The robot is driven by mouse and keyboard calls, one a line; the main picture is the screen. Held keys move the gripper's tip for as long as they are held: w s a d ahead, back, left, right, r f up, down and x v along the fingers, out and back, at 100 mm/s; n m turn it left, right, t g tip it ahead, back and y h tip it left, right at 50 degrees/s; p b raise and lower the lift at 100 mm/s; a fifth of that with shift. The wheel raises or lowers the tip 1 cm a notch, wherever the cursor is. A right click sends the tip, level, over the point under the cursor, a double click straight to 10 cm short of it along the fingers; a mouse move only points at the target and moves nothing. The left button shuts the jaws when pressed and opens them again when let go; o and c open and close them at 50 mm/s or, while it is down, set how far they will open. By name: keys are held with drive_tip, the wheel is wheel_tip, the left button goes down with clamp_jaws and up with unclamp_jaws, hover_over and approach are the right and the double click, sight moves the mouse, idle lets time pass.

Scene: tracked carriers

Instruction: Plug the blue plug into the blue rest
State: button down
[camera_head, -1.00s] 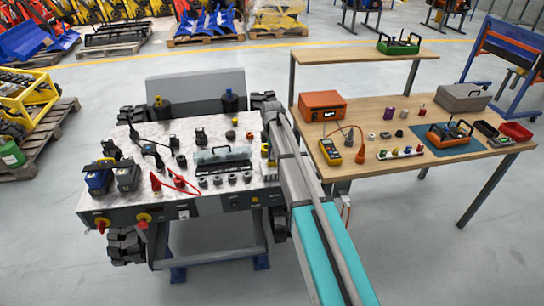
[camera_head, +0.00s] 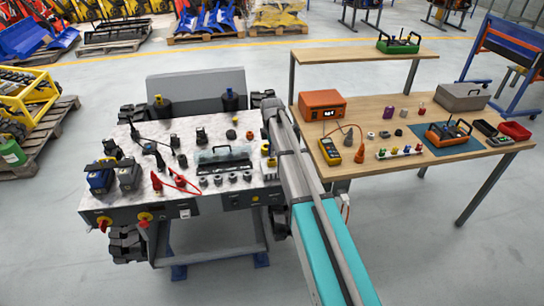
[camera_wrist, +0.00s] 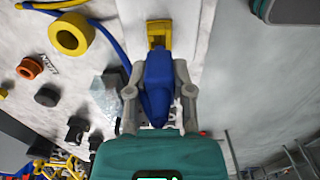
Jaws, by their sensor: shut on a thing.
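My gripper (camera_wrist: 159,91) is shut on a blue plug (camera_wrist: 158,72) in the wrist view, with one finger on each side of its body. The plug's far end meets or overlaps a yellow piece (camera_wrist: 158,28) near the pale panel edge. I cannot tell whether they touch. A blue cable (camera_wrist: 110,38) runs at the upper left. In the head view my arm reaches to the right end of the white-topped bench (camera_head: 140,200), and the arm hides the plug. I cannot make out a blue rest with certainty; a blue-topped black post (camera_head: 228,99) stands at the bench's back.
A yellow ring (camera_wrist: 70,35), an orange ring (camera_wrist: 30,68) and dark knobs lie left of the plug. The bench holds several black fittings and red leads (camera_head: 177,182). A wooden table (camera_head: 455,160) with an orange box (camera_head: 322,105) and a multimeter (camera_head: 330,151) stands right of my arm.

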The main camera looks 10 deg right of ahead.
drive_tip(key=shift+r+p, duration=1.35)
drive_tip(key=shift+r, duration=0.2)
drive_tip(key=c, duration=1.1)
unclamp_jaws()
clamp_jaws()
drive_tip(key=shift+s, duration=0.15)
